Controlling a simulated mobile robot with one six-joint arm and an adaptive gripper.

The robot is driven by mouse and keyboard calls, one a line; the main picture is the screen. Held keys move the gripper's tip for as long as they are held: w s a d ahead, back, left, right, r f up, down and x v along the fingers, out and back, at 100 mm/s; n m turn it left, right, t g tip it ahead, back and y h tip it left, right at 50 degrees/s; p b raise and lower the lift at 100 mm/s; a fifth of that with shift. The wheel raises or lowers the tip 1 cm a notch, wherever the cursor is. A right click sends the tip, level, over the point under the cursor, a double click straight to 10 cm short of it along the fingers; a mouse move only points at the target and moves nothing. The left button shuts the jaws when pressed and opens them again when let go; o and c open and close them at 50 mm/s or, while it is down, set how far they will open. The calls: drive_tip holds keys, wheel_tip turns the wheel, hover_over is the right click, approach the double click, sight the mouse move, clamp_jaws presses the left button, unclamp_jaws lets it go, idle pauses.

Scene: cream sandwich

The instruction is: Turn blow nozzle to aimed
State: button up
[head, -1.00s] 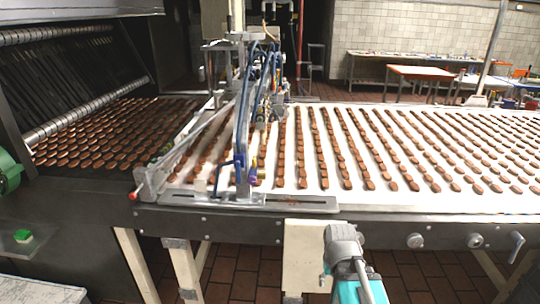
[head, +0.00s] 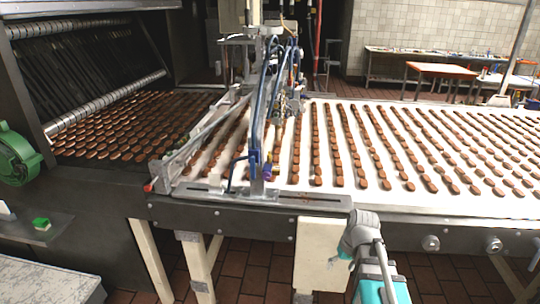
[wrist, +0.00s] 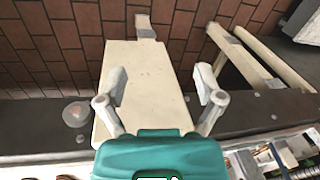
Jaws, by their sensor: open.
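A depositor bridge with blue hoses (head: 270,75) stands across the white belt (head: 330,180). A blue upright with a small purple fitting (head: 267,172) is at its near end, above the slotted plate. I cannot tell which small part is the blow nozzle, or how it is turned. My gripper (wrist: 160,78) shows in the wrist view with its two grey fingers wide apart and nothing between them. It is over the cream panel (wrist: 145,85) at the machine's front. In the head view my teal and grey arm is low at the right of the bridge.
Rows of brown bars lie on the belt and on the dark conveyor (head: 130,125) at left. A red-tipped lever (head: 149,187), a green motor (head: 18,155) and a green button (head: 41,223) are at left. Knobs (head: 430,243) line the front rail. Brick floor lies below.

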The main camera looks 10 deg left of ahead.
drive_tip(key=w+a+r+n+y, duration=0.2)
drive_tip(key=w+a+n+y, duration=0.25)
drive_tip(key=w, duration=0.55)
drive_tip(key=n+y+b, duration=0.1)
drive_tip(key=n+y, duration=1)
drive_tip(key=y, duration=0.1)
approach(270, 156)
drive_tip(key=d+r, duration=0.1)
drive_tip(key=d, duration=0.4)
drive_tip(key=shift+w+a+t+h, duration=0.1)
drive_tip(key=shift+t+h, duration=0.15)
drive_tip(key=shift+t, duration=0.05)
drive_tip(key=a, duration=1.4)
drive_tip(key=shift+w, duration=0.25)
